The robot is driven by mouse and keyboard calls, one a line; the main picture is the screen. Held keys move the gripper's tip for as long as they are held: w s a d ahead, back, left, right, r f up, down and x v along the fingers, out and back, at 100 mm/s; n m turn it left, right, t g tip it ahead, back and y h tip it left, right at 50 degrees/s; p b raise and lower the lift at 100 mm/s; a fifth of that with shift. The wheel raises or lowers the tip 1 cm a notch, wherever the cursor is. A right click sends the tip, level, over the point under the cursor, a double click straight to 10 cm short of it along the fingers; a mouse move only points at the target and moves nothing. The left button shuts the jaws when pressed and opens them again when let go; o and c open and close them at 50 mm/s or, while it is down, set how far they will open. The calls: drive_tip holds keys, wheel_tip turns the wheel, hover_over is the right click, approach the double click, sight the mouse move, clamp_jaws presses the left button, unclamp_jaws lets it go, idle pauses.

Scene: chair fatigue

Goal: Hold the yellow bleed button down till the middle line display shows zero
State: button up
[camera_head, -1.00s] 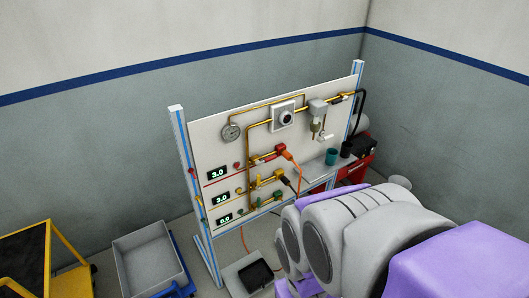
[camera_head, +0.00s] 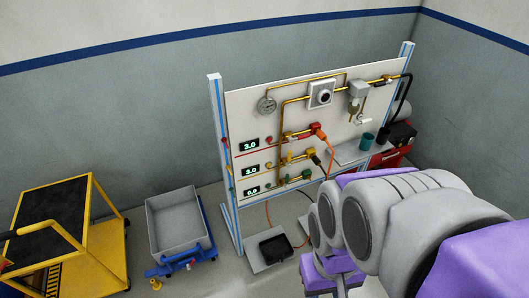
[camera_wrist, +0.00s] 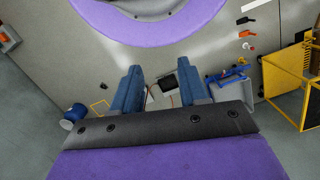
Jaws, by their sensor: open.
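A white upright panel (camera_head: 300,120) with brass piping stands right of centre in the head view. It carries three lines, each with a small green-lit display. The middle display (camera_head: 249,171) reads about 3.0; the top one (camera_head: 249,144) reads 3.0 and the bottom one (camera_head: 251,190) looks like 0.0. A small yellow button (camera_head: 268,165) sits just right of the middle display, by the yellow valve fittings. My gripper (camera_wrist: 160,75) shows in the wrist view with its two blue fingers apart and nothing between them, well above the floor. My arm hides the panel's lower right surroundings.
A grey bin on a blue dolly (camera_head: 178,225) and a yellow cart (camera_head: 75,235) stand left of the panel. A red toolbox (camera_head: 392,157) is at the panel's right. Orange hoses hang down.

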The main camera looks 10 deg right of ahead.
drive_tip(key=shift+d, duration=0.5)
drive_tip(key=c, duration=0.5)
drive_tip(key=shift+a, duration=0.1)
drive_tip(key=shift+c, duration=1.2)
drive_tip(key=shift+a, duration=0.35)
clamp_jaws()
drive_tip(key=shift+d, duration=0.3)
drive_tip(key=shift+a, duration=0.15)
